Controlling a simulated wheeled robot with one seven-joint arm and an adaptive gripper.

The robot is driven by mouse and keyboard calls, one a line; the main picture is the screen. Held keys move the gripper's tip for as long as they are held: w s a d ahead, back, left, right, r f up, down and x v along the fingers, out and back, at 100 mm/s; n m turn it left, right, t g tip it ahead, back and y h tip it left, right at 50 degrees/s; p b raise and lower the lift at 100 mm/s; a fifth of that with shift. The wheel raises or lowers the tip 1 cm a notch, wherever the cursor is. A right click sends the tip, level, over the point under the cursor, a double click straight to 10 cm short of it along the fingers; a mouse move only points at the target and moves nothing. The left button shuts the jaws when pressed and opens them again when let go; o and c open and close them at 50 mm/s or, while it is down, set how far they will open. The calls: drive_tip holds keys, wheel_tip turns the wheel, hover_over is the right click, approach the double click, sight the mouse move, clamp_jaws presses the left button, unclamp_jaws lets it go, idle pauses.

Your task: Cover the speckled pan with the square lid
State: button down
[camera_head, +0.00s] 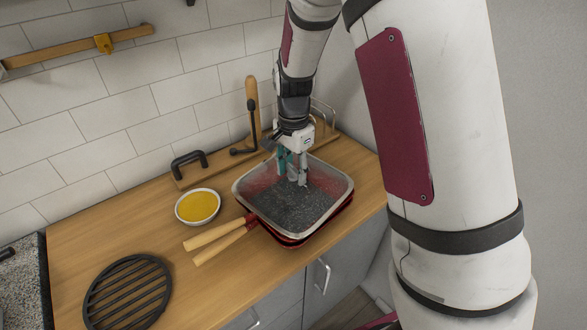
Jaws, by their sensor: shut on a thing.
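The square lid (335,172) is clear with a pale metal rim. It lies over the square red speckled pan (283,238), whose grey speckled floor shows through it. My gripper (297,180) points down at the middle of the lid and is shut on it, apparently at its knob, which the fingers hide. The lid looks roughly level and lined up with the pan. I cannot tell whether its rim touches the pan all round. Two wooden handles (212,233) with red bases stick out to the left.
A bowl of yellow food (198,206) stands just left of the pan. A round black grate (128,292) lies at the front left. A wooden board with a black handle (190,166) and a wire rack (322,112) are along the wall. The counter's front edge is close to the pan.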

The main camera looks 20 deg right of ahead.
drive_tip(key=shift+s+f, duration=0.2)
drive_tip(key=shift+f, duration=0.3)
idle(0.3)
drive_tip(key=c, duration=0.9)
unclamp_jaws()
drive_tip(key=shift+o, duration=0.2)
drive_tip(key=shift+w, duration=0.1)
drive_tip(key=shift+r, duration=0.1)
drive_tip(key=shift+r, duration=0.15)
wheel_tip(320, 180, up, 12)
drive_tip(key=shift+f, duration=0.2)
